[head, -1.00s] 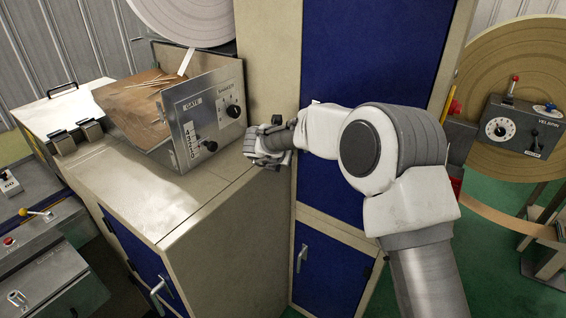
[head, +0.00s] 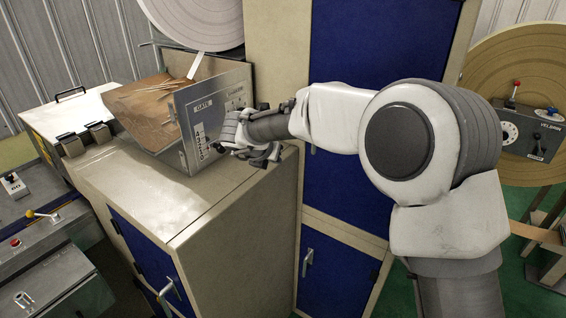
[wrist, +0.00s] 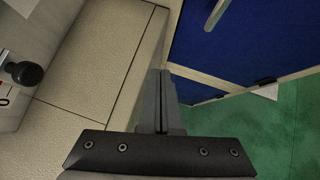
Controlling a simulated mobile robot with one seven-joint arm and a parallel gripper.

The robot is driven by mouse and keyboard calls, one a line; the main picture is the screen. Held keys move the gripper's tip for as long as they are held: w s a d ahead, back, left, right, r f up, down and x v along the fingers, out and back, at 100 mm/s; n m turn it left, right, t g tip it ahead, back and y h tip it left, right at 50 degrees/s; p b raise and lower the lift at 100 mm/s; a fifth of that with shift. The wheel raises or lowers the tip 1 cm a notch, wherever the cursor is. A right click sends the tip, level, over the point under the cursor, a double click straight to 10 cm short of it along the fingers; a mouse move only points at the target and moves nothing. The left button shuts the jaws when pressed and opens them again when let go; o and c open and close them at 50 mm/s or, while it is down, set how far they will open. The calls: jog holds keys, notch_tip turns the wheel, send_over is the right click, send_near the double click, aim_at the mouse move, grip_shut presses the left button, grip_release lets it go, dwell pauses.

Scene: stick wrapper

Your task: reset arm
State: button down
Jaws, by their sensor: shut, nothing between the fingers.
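My arm reaches in from the right in the head view. My gripper (head: 262,158) is beside the front of the grey control panel (head: 190,138), above the right end of the beige cabinet top. In the wrist view my gripper (wrist: 163,74) is shut, its fingers together with nothing between them. It hangs over the cabinet edge, with the floor lower down to the right. Part of the panel is hidden behind the gripper in the head view.
A hopper (head: 140,112) with thin sticks stands behind the panel. A tall cabinet with blue doors (head: 375,60) stands close behind my arm. A black knob (wrist: 25,73) shows at the wrist view's left edge. A large tan roll (head: 505,55) stands at the right.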

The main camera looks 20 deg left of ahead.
jog(key=shift+s+r, duration=0.15)
jog(key=shift+r, duration=0.05)
